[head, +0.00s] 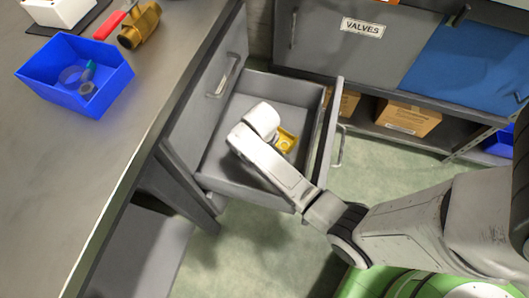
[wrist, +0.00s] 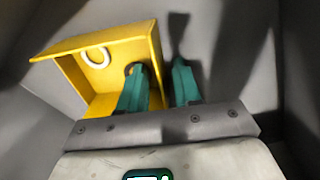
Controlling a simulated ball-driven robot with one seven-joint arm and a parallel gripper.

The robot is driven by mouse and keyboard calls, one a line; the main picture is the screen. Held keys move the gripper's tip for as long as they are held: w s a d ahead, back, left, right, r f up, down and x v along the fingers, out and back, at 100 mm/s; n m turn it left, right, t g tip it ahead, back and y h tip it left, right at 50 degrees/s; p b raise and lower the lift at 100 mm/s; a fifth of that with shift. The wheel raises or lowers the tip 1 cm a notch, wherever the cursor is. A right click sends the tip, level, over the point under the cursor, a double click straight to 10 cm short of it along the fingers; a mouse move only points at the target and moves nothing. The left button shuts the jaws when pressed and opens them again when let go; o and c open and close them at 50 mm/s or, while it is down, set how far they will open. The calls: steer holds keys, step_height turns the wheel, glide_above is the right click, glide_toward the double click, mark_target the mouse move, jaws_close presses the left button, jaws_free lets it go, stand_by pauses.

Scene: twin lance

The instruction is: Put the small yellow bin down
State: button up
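The small yellow bin (head: 288,139) is inside the open grey drawer (head: 285,88), partly hidden by my gripper and wrist in the head view. In the wrist view the bin (wrist: 85,47) shows at the upper left, with a pale ring (wrist: 98,57) and a dark ring inside. My gripper (wrist: 160,62) has its two teal fingers apart, one on each side of the bin's right wall. The left finger is on the inner side and the right finger is outside. A gap shows between the fingers and the wall. The bin appears to rest on the drawer floor.
A workbench (head: 50,160) at left holds a blue bin (head: 75,75) and a brass valve with a red handle (head: 138,25). A cabinet labelled VALVES (head: 362,27) and a shelf with a cardboard box (head: 408,118) stand behind. The drawer walls closely surround my gripper.

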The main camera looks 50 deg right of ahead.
step_height(320, 180, up, 12)
steer(key=p, duration=0.4)
steer(key=s+a+r, duration=0.2)
steer(key=s, duration=0.5)
steer(key=s+a+r+t, duration=0.1)
steer(key=s+a+r, duration=0.1)
steer(key=s, duration=0.6)
steer(key=shift+a, duration=0.8)
steer(key=shift+s+r, duration=0.1)
